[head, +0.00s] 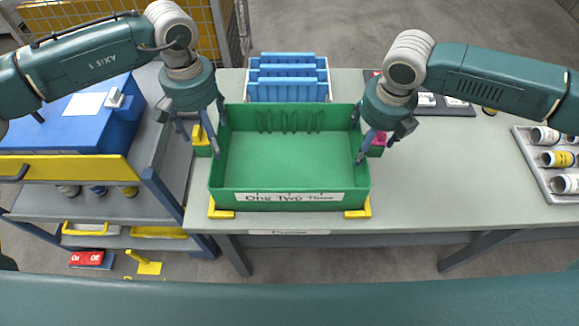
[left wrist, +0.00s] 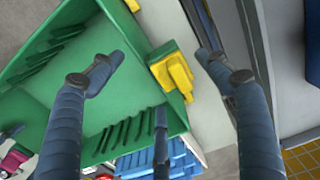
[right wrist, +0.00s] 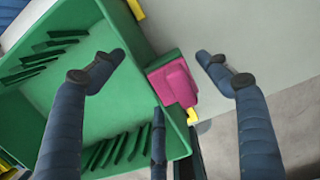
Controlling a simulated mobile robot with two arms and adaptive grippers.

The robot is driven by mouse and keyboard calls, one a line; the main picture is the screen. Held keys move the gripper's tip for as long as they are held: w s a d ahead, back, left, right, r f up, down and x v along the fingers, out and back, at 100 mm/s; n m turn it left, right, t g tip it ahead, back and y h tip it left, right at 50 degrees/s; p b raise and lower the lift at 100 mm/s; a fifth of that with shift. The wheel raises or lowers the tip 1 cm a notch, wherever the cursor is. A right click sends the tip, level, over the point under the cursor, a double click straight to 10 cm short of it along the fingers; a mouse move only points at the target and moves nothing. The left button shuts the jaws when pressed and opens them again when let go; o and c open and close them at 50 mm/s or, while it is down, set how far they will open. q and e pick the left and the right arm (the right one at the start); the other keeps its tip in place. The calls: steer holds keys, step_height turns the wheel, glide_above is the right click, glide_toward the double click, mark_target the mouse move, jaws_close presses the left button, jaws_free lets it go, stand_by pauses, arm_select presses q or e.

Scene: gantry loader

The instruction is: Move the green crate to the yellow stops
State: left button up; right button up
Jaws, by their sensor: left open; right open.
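The green crate (head: 285,160) stands empty and upright on the table, its label facing the front. Its front corners are at the two yellow stops, left (head: 221,212) and right (head: 358,212); I cannot tell whether they touch. A yellow block (left wrist: 172,72) is on the crate's left side and a pink block (right wrist: 172,84) on its right side. My left gripper (head: 202,136) is open over the left wall, its fingers on either side of the yellow block in the left wrist view. My right gripper (head: 376,143) is open likewise around the pink block.
A blue ribbed rack (head: 288,78) stands behind the crate. A tray of jars (head: 548,160) is at the table's right end. A cart (head: 90,205) with a blue case (head: 90,125) stands close at left.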

arm_select(q)
step_height(320, 180, up, 9)
steer(key=shift+f, duration=0.1)
arm_select(e)
steer(key=shift+r, duration=0.2)
arm_select(q)
steer(key=shift+r, duration=0.2)
arm_select(e)
step_height(320, 180, up, 12)
steer(key=s, duration=0.1)
steer(key=shift+s+f, duration=0.2)
steer(key=shift+s, duration=0.2)
arm_select(q)
steer(key=shift+s, duration=0.1)
arm_select(e)
steer(key=shift+f, duration=0.1)
